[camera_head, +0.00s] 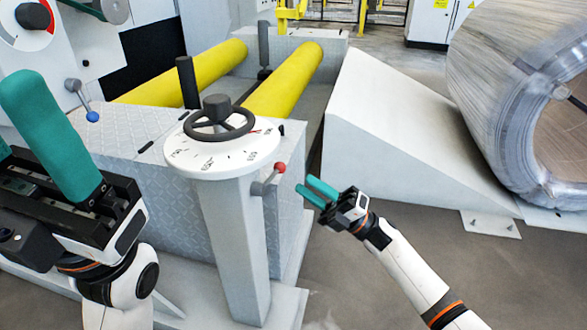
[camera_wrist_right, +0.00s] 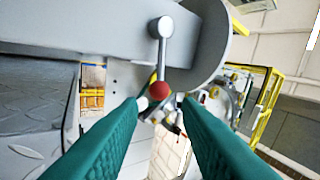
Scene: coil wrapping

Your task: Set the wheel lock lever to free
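The wheel lock lever (camera_head: 268,182) is a short grey arm with a red ball knob on the right side of a grey pedestal (camera_head: 232,240), under the white dial and black handwheel (camera_head: 219,124). In the right wrist view the lever (camera_wrist_right: 162,55) runs from its round hub down to the red knob. My right gripper (camera_head: 306,187) is open and empty, just right of the knob and apart from it. In the wrist view its teal fingers flank the line to the knob. My left gripper (camera_head: 22,115) is at the left edge, empty, its fingers apart, one largely cut off.
A blue-knobbed lever (camera_head: 82,100) is on the machine at left. Yellow rollers (camera_head: 285,80) lie behind the pedestal. A grey ramp (camera_head: 390,140) and a large wrapped coil (camera_head: 510,90) stand at right. The floor around my right forearm is clear.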

